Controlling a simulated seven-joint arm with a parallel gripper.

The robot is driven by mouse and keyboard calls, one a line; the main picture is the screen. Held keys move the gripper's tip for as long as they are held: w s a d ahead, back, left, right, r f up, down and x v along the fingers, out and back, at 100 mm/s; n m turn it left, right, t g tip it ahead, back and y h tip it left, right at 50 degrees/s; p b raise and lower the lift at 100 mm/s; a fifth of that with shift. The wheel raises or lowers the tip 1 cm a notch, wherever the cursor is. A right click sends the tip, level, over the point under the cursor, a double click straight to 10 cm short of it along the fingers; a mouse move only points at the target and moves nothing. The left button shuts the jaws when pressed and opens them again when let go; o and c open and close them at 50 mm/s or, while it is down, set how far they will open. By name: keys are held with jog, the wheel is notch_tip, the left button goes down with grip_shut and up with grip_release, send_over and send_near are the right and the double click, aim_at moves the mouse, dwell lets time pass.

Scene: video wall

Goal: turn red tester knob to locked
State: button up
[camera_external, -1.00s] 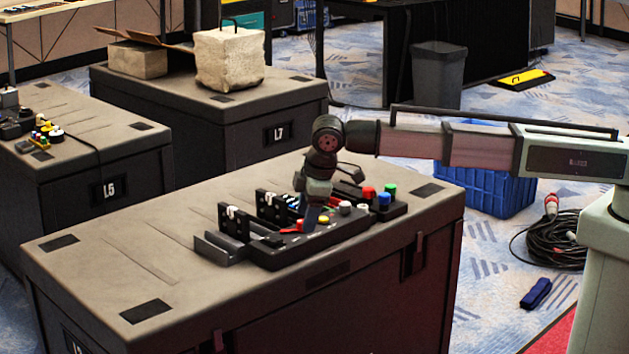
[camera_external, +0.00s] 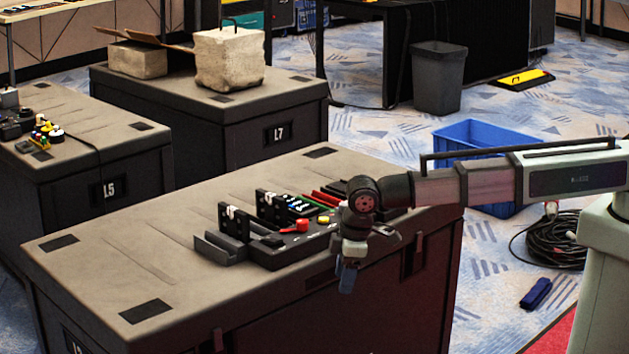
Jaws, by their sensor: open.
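The red tester knob (camera_external: 302,225) sits on top of the black tester box (camera_external: 284,250) on the near case. Its pointer end reaches left over the box; I cannot read the marks around it. My gripper (camera_external: 346,278) points down beside the right end of the tester, in front of the case's front edge. It is apart from the red knob and holds nothing that I can see. My wrist and arm hide the right end of the tester and the things behind it.
The left part of the case top (camera_external: 120,258) is clear.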

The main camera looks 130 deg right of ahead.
jog(key=s+a+f+y, duration=0.1)
jog(key=a+f, duration=0.6)
jog(key=a, duration=0.1)
jog(key=shift+s, duration=0.2)
